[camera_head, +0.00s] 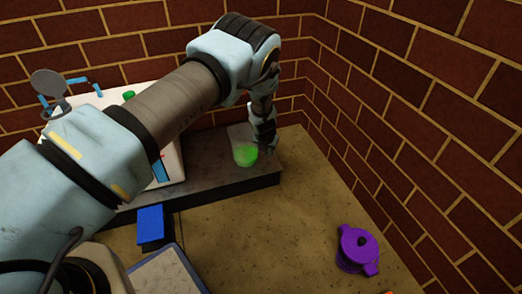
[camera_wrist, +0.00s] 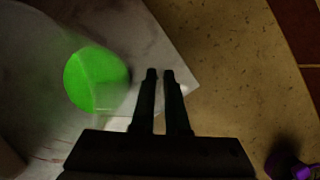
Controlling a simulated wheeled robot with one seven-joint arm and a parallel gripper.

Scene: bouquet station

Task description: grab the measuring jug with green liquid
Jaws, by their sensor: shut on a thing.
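The measuring jug (camera_head: 241,135) is clear, with bright green liquid in its lower part, and stands upright on the dark grey raised slab (camera_head: 228,184). The jug's green liquid also shows in the wrist view (camera_wrist: 96,80), left of the fingers. My gripper (camera_head: 265,147) points down at the jug's right side. In the wrist view my gripper's two fingers (camera_wrist: 160,74) are close together, shut on the jug at its side. The exact part between the fingers is too dark and thin to make out.
A purple lidded pot (camera_head: 357,250) stands on the tan counter (camera_head: 270,235) at right. A blue block (camera_head: 150,224) and a blue-edged white board (camera_head: 165,275) lie nearer. A white appliance (camera_head: 168,150) stands left of the jug. Brick walls (camera_head: 400,110) close off the back and right.

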